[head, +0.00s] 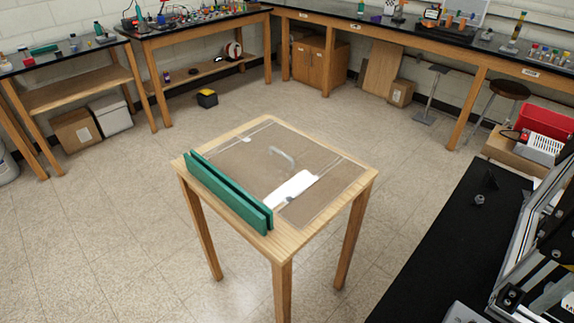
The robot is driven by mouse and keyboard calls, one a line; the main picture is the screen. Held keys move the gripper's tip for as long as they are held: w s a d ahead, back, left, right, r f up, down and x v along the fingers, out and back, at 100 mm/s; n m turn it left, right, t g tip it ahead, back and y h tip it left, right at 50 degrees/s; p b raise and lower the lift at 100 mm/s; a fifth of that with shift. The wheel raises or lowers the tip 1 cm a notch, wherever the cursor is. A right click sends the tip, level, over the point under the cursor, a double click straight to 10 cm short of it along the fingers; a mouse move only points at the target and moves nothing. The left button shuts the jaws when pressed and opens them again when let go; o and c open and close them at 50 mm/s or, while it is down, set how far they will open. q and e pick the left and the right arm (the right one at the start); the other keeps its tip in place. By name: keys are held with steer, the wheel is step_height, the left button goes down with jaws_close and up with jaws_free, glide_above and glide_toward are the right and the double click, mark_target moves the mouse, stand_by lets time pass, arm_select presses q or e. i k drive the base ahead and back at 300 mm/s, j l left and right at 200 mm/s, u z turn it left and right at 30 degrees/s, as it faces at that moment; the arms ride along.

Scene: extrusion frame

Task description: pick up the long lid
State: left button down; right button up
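A small wooden table (302,231) stands in the middle of the floor. Two long green bars (228,192) lie side by side along its left front edge. A flat brown panel (330,190) with clear or pale edges covers much of the tabletop, with a pale arched handle (283,155) near its middle. A white flat piece (293,188) lies near the handle, on or in the panel. I cannot tell for sure which of these is the long lid. Neither of my grippers is in view.
A black-topped surface (435,235) with metal framing (535,250) stands close on the right. Cluttered workbenches (200,22) line the walls. A stool (510,90) and a small yellow-black box (207,98) stand on the floor. The floor left of the table is clear.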

mark_target(275, 163)
steer(key=z, duration=1.7)
steer(key=k+j, duration=0.1)
steer(key=j, duration=0.9)
steer(key=k+j+u, duration=0.1)
steer(key=j, duration=0.35)
